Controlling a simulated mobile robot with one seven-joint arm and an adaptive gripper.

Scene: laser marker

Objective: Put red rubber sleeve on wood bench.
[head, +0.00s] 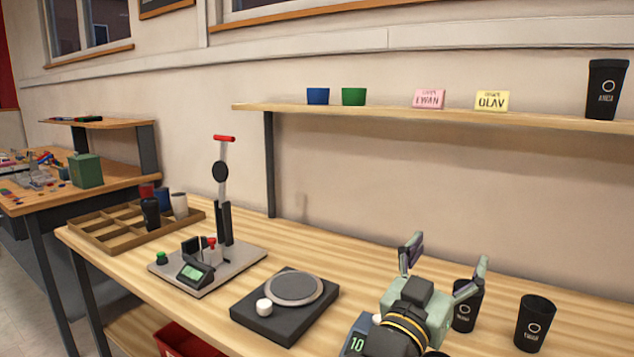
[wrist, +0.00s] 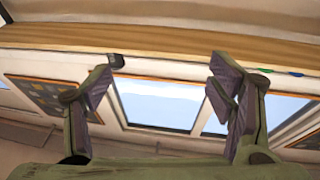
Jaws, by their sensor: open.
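My gripper (head: 443,268) is open and empty above the front right of the wood bench (head: 385,262), with its fingers pointing up and apart. Its spread fingers also show in the wrist view (wrist: 165,95), with nothing between them. I cannot pick out a red rubber sleeve for certain.
A lever press (head: 222,215) and a dark turntable (head: 292,288) stand left of my gripper. Black cups (head: 535,322) stand close on its right. The wooden tray (head: 110,235) is at the far left. The wall shelf (head: 430,114) overhangs the back.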

